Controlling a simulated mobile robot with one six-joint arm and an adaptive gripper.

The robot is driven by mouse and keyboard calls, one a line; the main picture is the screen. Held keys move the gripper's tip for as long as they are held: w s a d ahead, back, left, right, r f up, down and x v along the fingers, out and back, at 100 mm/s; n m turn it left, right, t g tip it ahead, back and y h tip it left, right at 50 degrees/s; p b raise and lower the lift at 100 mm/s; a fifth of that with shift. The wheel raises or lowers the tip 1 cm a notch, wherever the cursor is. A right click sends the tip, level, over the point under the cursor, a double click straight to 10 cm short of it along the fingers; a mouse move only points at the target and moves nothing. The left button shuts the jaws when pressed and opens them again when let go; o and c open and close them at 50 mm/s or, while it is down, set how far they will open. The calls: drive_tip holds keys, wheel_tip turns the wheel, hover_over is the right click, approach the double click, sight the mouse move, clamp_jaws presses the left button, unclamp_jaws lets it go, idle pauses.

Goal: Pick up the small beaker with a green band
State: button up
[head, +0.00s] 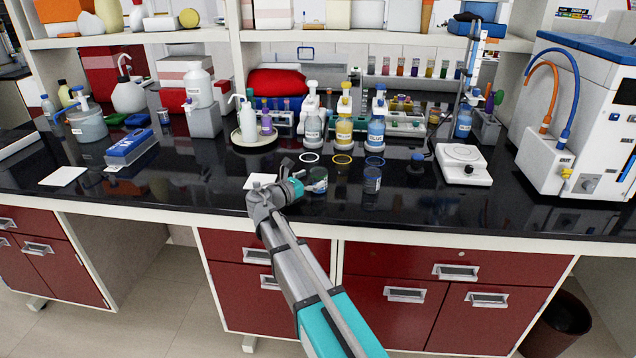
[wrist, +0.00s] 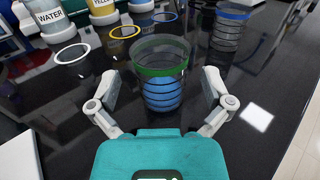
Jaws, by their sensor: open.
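The small beaker with a green band (wrist: 162,80) stands upright on the black bench in the wrist view, with a green ring at its rim and blue stripes or contents lower down. In the head view the beaker (head: 319,183) is near the front edge, just right of my gripper. My gripper (wrist: 160,98) is open, one finger on each side of the beaker, with dark gaps showing between fingers and glass. In the head view my gripper (head: 304,186) partly hides the beaker's left side.
A second beaker with a blue band (wrist: 230,25) stands close by; it also shows in the head view (head: 372,180). Behind are coloured rings, including a yellow one (head: 342,159), and labelled pump bottles, one yellow (head: 344,132). A white balance (head: 462,168) stands right.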

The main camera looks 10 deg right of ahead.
drive_tip(key=shift+x, duration=1.35)
drive_tip(key=c, duration=1.1)
drive_tip(key=shift+r, duration=0.15)
wheel_tip(320, 180, up, 3)
drive_tip(key=p, duration=0.3)
drive_tip(key=s+d+r+p, duration=0.2)
drive_tip(key=s+r+p, duration=0.7)
drive_tip(key=s, duration=0.4)
drive_tip(key=shift+s+r+p, duration=0.4)
drive_tip(key=shift+p, duration=0.1)
